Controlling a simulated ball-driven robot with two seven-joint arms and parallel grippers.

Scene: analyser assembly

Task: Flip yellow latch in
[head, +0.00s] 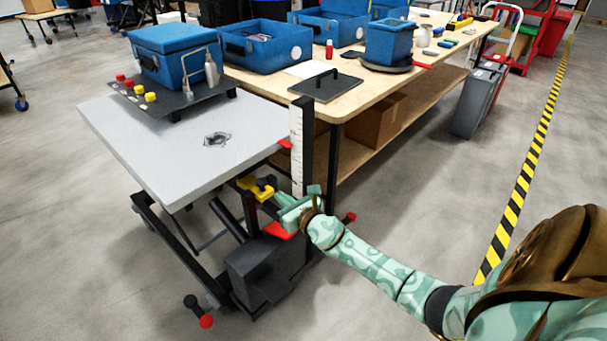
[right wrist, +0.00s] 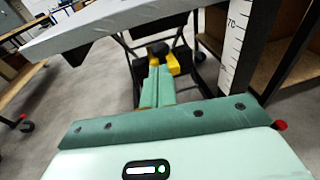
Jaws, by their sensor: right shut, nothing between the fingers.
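The yellow latch (head: 256,186) sits under the near right edge of the grey lift table (head: 188,143), beside the white height scale. My right gripper (head: 279,197) is shut, with its fingertips close to the latch. In the right wrist view the shut green fingers (right wrist: 157,86) point at the yellow latch (right wrist: 173,64), which has a dark knob on it. The fingers hide part of the latch, and I cannot tell whether they touch it. My left gripper is not in view.
The white scale (head: 298,150) stands upright right of the latch. A dark box (head: 262,268) with red parts is below it. A wooden workbench (head: 345,100) with blue bins stands behind. Open floor (head: 400,200) lies to the right, up to the striped tape (head: 523,175).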

